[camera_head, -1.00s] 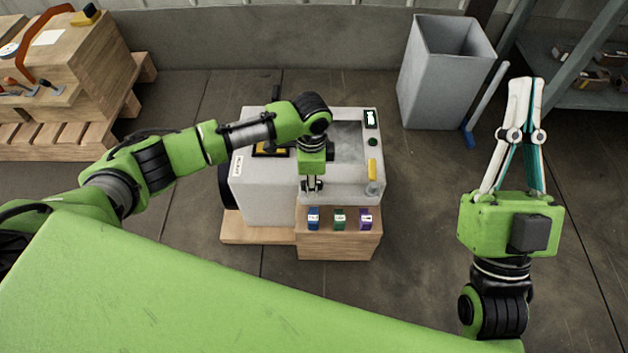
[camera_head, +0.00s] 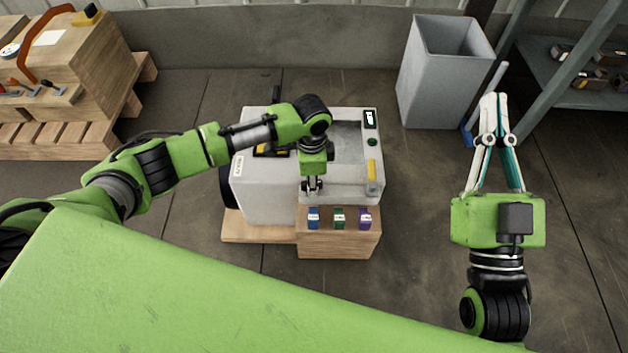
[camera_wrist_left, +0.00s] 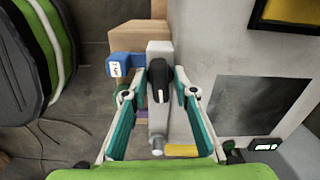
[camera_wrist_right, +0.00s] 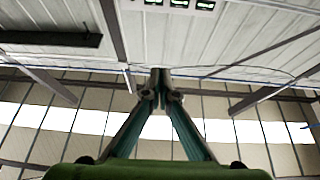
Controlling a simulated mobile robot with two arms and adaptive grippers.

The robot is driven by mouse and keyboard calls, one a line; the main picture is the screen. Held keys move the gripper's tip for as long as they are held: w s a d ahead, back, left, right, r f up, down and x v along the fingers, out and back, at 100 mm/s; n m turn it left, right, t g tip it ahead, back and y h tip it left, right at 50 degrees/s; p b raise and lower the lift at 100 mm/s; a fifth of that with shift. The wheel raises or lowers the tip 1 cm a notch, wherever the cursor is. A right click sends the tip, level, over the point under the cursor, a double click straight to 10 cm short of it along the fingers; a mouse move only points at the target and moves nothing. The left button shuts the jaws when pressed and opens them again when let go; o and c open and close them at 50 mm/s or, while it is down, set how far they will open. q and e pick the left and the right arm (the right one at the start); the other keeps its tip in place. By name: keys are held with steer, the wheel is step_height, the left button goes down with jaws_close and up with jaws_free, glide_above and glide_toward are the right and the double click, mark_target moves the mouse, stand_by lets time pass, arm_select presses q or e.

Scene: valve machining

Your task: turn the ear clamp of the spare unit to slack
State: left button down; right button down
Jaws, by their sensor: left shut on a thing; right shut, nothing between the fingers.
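The light grey machine (camera_head: 262,185) stands in the middle of the head view. My left gripper (camera_head: 312,187) points down at its front edge, above the wooden stand. In the left wrist view a dark lever-like part (camera_wrist_left: 157,80) sits between the fingertips of the left gripper (camera_wrist_left: 160,72), which is shut on it. I take this part for the ear clamp; its exact angle is hard to tell, and in the head view the gripper hides it. My right gripper (camera_head: 493,102) is shut and empty, raised clear to the right; its closed tips show in the right wrist view (camera_wrist_right: 160,80).
Blue (camera_head: 314,218), green (camera_head: 339,219) and purple (camera_head: 365,219) labelled blocks are on the front of the wooden stand (camera_head: 340,244). A yellow part (camera_head: 372,170) is on the machine's right side. A tall grey bin (camera_head: 440,85) and shelf (camera_head: 560,95) are at the back right.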

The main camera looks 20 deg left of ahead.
arm_select(q)
steer(key=shift+p, duration=0.3)
steer(key=shift+n+p, duration=0.4)
steer(key=shift+n, duration=0.1)
steer(key=shift+n+p, duration=0.4)
steer(key=shift+p, duration=0.1)
steer(key=shift+n+p, duration=0.6)
steer(key=shift+p, duration=0.1)
arm_select(e)
steer(key=s+d+f+g+h, duration=0.1)
steer(key=f+g, duration=0.4)
steer(key=f, duration=0.5)
steer(key=s+d+f+g+h, duration=0.1)
steer(key=d+f+g+h, duration=0.1)
steer(key=f+g, duration=0.4)
step_height(320, 180, down, 5)
steer(key=shift+s+d+f+m+g+h, duration=0.2)
steer(key=shift+s+d+m+g+h, duration=0.15)
steer(key=shift+h, duration=0.15)
arm_select(q)
steer(key=shift+n+p, duration=0.3)
